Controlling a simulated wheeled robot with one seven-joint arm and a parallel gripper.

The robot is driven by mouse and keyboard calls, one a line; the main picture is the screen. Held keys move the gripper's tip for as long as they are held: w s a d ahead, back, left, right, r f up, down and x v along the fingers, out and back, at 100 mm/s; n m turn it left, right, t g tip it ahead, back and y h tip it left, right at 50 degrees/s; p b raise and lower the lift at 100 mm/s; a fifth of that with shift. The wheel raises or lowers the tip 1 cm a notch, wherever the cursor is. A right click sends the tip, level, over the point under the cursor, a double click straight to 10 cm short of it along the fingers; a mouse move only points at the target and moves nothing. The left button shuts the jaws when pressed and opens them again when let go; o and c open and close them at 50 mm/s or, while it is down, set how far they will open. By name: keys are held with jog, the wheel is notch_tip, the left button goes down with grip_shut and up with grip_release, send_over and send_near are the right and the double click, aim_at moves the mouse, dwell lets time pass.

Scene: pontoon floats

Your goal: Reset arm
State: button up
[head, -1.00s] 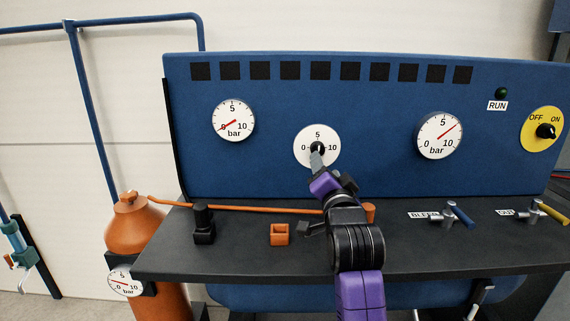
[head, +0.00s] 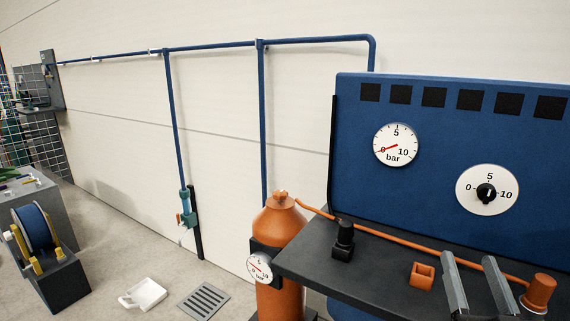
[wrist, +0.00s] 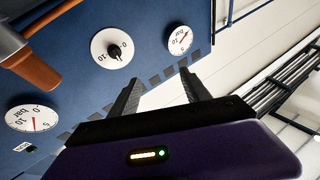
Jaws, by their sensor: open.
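My gripper (wrist: 160,84) shows in the wrist view as two dark fingers set apart, with nothing between them. It is not visible in the head view. In the wrist view the fingers point toward the top edge of the blue panel and the pale wall, clear of the black knob (wrist: 114,57). In the head view the black knob (head: 486,193) sits on its white 0–10 dial at the right, with nothing touching it. The left gauge (head: 396,145) has its red needle near 0.
The blue panel (head: 350,190) rises behind the dark bench (head: 385,268). On the bench are a black fitting (head: 343,240), an orange open box (head: 422,275), a grey two-plate holder (head: 454,285) and an orange hose end (head: 539,293). An orange cylinder (head: 280,225) stands left. Floor shows between cylinder and reel (head: 35,228).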

jog(key=s+a+f+n+g+y+p, duration=0.1)
jog(key=s+a+f, duration=0.3)
jog(key=s, duration=0.7)
jog(key=s+a+f+n+g+y, duration=0.1)
jog(key=s+a+f+g+y, duration=0.1)
jog(key=s+f, duration=0.5)
jog(key=s+a+f+n+g+y+p, duration=0.1)
jog(key=s+a+f, duration=0.4)
jog(key=s, duration=1.1)
jog(key=f+g+y, duration=0.1)
jog(key=g, duration=0.1)
jog(key=shift+a+f+n+g+p, duration=0.2)
jog(key=shift+a+n+g+p, duration=0.1)
jog(key=shift+a+g+p, duration=0.1)
